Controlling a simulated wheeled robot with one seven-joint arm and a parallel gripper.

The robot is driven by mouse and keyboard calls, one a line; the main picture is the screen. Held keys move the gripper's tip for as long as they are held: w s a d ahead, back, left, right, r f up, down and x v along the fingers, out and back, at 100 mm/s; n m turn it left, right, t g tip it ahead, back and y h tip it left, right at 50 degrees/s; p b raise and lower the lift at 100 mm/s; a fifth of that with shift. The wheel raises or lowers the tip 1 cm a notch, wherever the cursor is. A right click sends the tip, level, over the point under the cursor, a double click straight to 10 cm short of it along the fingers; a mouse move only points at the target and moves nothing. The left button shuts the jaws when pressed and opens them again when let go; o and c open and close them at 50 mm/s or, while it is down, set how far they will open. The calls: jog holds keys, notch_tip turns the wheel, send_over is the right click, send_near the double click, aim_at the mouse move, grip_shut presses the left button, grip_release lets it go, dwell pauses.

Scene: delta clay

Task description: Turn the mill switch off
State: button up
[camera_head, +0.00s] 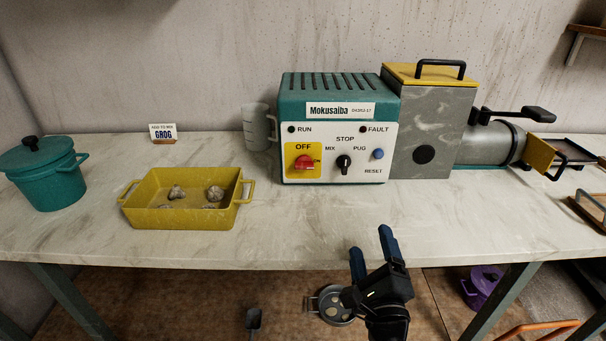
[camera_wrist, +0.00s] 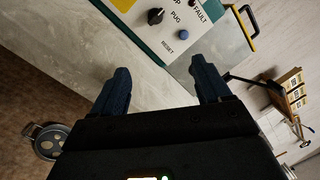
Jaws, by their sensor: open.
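The mill (camera_head: 340,90) is a teal control box with a white front panel, standing at the back of the table and joined to a grey hopper (camera_head: 432,125). A red rotary switch (camera_head: 305,162) sits on a yellow plate marked OFF at the panel's left. The red switch is outside the wrist view. Right of it is a black selector knob (camera_head: 344,162), also in the wrist view (camera_wrist: 155,16), and a blue reset button (camera_head: 378,154). My gripper (camera_head: 372,252) is open and empty in front of the table's front edge, below and right of the panel. Its blue fingers (camera_wrist: 160,85) are apart.
A yellow tray (camera_head: 180,215) with several grey lumps is left of the mill. A teal pot (camera_head: 45,180) stands far left, a grey measuring jug (camera_head: 256,128) beside the mill. The tabletop in front of the panel is clear. A pan (camera_head: 335,308) lies below.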

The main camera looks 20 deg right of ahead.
aim_at(304, 167)
jog(key=w+a+m, duration=0.1)
jog(key=w+m, duration=0.1)
jog(key=w, duration=0.1)
jog(key=w+a+r+m, duration=0.1)
jog(key=w+m, duration=0.1)
jog(key=w, duration=0.1)
jog(key=w+a+m, duration=0.1)
jog(key=w+m, duration=0.1)
jog(key=w, duration=0.1)
jog(key=shift+w+r+g+b, duration=0.25)
jog(key=shift+r+g+b, duration=0.1)
jog(key=shift+g+b, duration=0.05)
jog(key=w+a+r+m, duration=0.1)
jog(key=w+m, duration=0.1)
jog(key=w+a+m, duration=0.2)
jog(key=w, duration=0.1)
jog(key=w+a+r+m, duration=0.1)
jog(key=w, duration=0.2)
jog(key=shift+a+r+m+g+b, duration=0.15)
jog(key=shift+r+m+g+b, duration=0.15)
jog(key=shift+m+g, duration=0.1)
jog(key=shift+b+x, duration=0.5)
jog(key=shift+x, duration=3.3)
jog(key=shift+c, duration=0.3)
jog(key=c, duration=1)
